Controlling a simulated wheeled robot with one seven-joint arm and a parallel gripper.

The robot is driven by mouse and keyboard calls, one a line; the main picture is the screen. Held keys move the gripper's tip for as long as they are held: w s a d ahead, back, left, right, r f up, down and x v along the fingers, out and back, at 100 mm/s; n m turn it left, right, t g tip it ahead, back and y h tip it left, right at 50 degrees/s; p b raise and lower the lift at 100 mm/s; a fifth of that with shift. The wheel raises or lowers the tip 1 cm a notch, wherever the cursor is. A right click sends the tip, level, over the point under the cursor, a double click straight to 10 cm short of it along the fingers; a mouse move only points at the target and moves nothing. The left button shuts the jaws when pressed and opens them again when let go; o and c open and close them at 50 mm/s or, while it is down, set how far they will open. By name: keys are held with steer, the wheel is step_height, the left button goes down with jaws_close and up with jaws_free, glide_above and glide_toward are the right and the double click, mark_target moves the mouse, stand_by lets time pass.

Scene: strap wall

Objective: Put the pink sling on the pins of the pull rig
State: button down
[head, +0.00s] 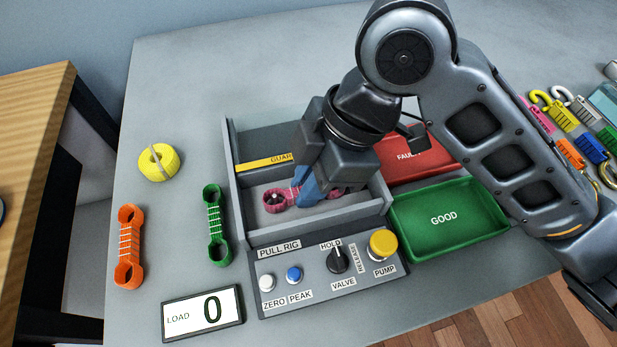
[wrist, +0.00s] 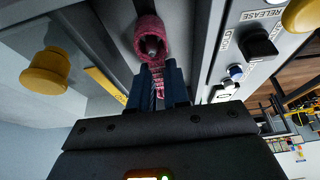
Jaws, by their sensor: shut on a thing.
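The pink sling (head: 275,202) is inside the open bay of the pull rig (head: 278,248), with its left eye low in the bay. In the wrist view the eye of the pink sling (wrist: 152,38) shows a grey pin (wrist: 152,45) within its loop. My gripper (head: 308,190) reaches down into the bay, its blue fingers shut on the sling's middle. The fingers also show in the wrist view (wrist: 158,85). The sling's right eye is mostly hidden behind my gripper, and I cannot tell whether it is around a pin.
The rig's guard bar (head: 265,163) and walls surround my gripper. The front panel has a valve knob (head: 338,259) and yellow pump button (head: 383,243). The load display (head: 203,313) reads 0. Green (head: 450,218) and red (head: 410,150) trays stand right. Orange (head: 129,247) and green (head: 216,225) slings lie left.

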steer(key=shift+f, duration=0.1)
steer(key=c, duration=1)
jaws_free()
steer(key=shift+o, duration=0.3)
steer(key=o, duration=0.3)
steer(key=shift+r+p, duration=0.5)
steer(key=shift+r, duration=0.15)
steer(key=shift+r+p, duration=1.9)
steer(key=shift+r, duration=0.5)
steer(key=shift+c, duration=0.4)
